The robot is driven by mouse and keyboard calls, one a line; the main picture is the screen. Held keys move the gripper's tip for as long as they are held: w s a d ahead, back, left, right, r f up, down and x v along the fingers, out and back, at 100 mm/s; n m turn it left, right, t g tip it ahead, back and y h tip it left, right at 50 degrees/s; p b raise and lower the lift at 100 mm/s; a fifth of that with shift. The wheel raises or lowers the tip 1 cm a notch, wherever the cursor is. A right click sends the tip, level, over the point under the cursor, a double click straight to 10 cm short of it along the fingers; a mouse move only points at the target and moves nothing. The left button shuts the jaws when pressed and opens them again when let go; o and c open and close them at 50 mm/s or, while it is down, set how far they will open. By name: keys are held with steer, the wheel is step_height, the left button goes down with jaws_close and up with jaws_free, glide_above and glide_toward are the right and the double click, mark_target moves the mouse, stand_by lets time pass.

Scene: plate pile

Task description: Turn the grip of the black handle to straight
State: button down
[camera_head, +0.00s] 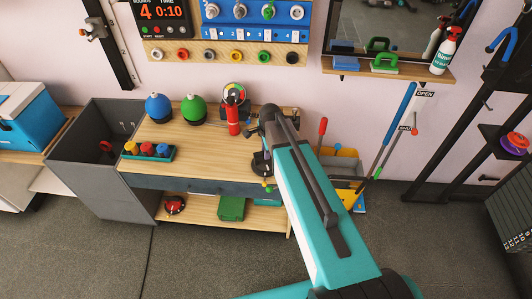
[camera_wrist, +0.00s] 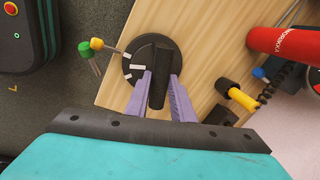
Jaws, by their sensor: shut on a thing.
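The black handle (camera_wrist: 135,62) is a round black dial with a raised bar grip, fixed on the wooden bench top. White marks show on its left part in the wrist view. The bar grip (camera_wrist: 158,92) points nearly straight up and down in that view. My gripper (camera_wrist: 159,78) has its two purple fingers on either side of the grip and is shut on it. In the head view the black base of the handle (camera_head: 261,163) shows at the right end of the bench, partly hidden by my arm.
A red cylinder (camera_wrist: 290,43) stands close on the right in the wrist view. A yellow-and-black plug (camera_wrist: 240,96) with a cable lies nearer. Blue and green round objects (camera_head: 194,109) stand farther left.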

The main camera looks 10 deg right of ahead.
steer(key=shift+a+m+h+b, duration=0.1)
steer(key=shift+m+h+b, duration=0.4)
steer(key=shift+m, duration=1.1)
steer(key=c, duration=1.5)
jaws_free()
steer(key=shift+c, duration=0.2)
steer(key=shift+r, duration=0.2)
steer(key=d+b+v, duration=0.1)
steer(key=b+v, duration=0.1)
steer(key=v, duration=1.1)
steer(key=shift+a+r+b, duration=0.25)
steer(key=shift+a+b, duration=0.1)
steer(key=shift+s, duration=0.1)
steer(key=shift+s, duration=0.1)
